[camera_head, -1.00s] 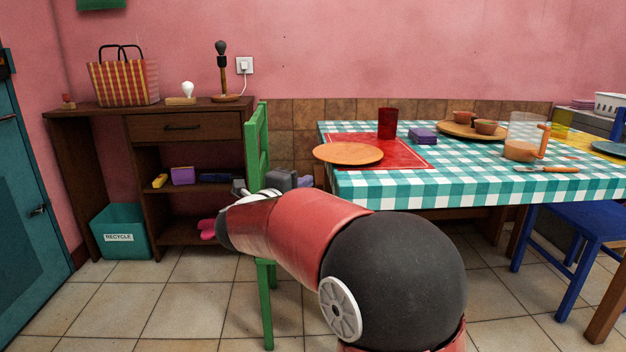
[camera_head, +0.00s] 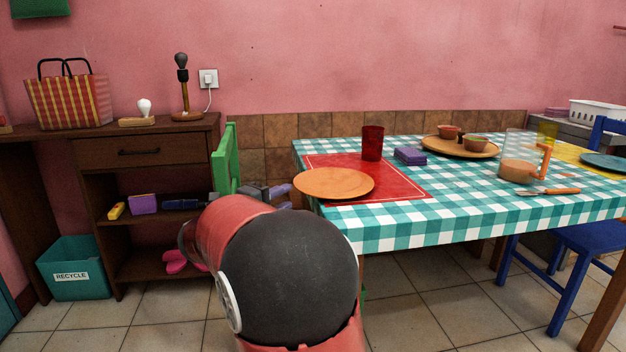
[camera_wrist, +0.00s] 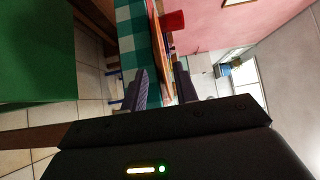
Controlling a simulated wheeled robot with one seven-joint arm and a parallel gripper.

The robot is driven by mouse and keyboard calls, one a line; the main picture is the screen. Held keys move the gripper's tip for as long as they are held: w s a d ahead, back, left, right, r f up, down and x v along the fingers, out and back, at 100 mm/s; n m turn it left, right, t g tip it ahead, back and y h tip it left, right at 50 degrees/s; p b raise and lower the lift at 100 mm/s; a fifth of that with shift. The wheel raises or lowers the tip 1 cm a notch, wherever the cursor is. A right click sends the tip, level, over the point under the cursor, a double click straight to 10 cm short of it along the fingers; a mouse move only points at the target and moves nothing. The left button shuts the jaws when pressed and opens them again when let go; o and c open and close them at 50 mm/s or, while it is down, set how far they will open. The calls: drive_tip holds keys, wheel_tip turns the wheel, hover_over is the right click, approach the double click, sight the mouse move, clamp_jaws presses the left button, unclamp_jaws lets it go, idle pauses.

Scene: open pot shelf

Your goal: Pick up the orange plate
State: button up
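The orange plate (camera_head: 334,183) lies flat at the left end of the table, overhanging the red placemat (camera_head: 408,186) slightly toward the table edge. My gripper (camera_head: 284,196) is just left of the plate's near-left rim, at about table height. In the wrist view my gripper (camera_wrist: 163,82) is open, with its two dark fingers apart. The plate (camera_wrist: 157,42) shows there nearly edge-on, as a thin orange strip in line with the gap between the fingers. I cannot tell whether the rim is between the fingertips; no contact is clear.
The checked table (camera_head: 400,228) carries a red cup (camera_head: 372,143), purple napkins (camera_head: 410,156), a round tray with bowls (camera_head: 460,148) and a glass jug (camera_head: 522,158). A green chair (camera_head: 226,160) stands left of the table, close to my arm. A wooden shelf (camera_head: 150,150) is beyond it.

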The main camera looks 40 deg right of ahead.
sight(300, 188)
drive_tip(key=x, duration=0.7)
drive_tip(key=shift+a, duration=0.1)
clamp_jaws()
drive_tip(key=shift+r, duration=0.1)
